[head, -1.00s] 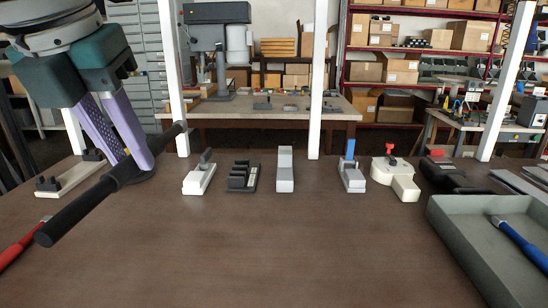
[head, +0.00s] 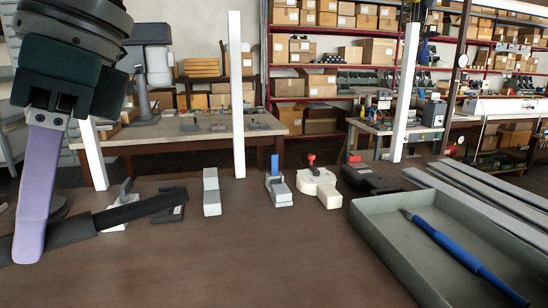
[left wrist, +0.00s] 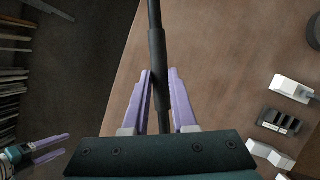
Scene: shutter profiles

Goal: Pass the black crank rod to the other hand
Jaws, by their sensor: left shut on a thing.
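The black crank rod (head: 140,211) is a long bar with a thicker dark sleeve. In the head view it runs from the left edge, past my left gripper (head: 32,245), to the right above the table. The left wrist view shows the rod (left wrist: 157,50) between the two lilac fingers of my left gripper (left wrist: 159,74), which is shut on it. The rod's left end is out of the head view. My right gripper (left wrist: 66,144) shows at the lower left of the left wrist view, its lilac fingers apart and empty, away from the rod.
On the brown table (head: 270,255) stand a grey block (head: 211,192), a fixture with a blue lever (head: 277,188) and a cream fixture with a red knob (head: 318,186). A grey tray (head: 400,262) holding a blue tool (head: 460,255) is at right. White posts (head: 236,100) rise behind.

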